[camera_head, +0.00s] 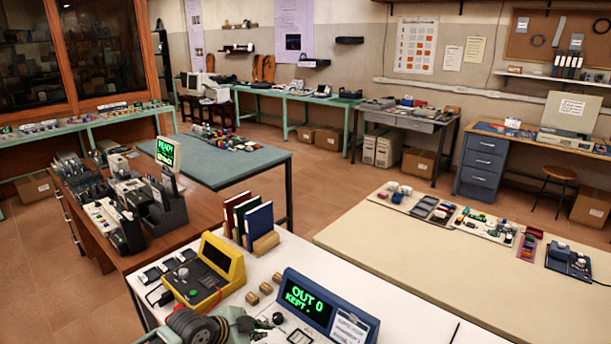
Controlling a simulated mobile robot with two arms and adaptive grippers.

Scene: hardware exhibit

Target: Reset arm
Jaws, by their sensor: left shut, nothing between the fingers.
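My left gripper (274,321) is at the bottom of the view, low over the white table (400,307). Its dark arm comes in from the bottom left. The gripper is shut and empty, with its fingertips pointing right, left of the blue device. My right gripper is not in view.
A yellow device (222,260), small wooden blocks (266,288) and a blue device (322,307) reading "OUT 0 KEPT" stand close to the gripper. Books (258,222) stand upright behind. A beige table (400,248) with small parts is at right. Brown floor lies between the tables.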

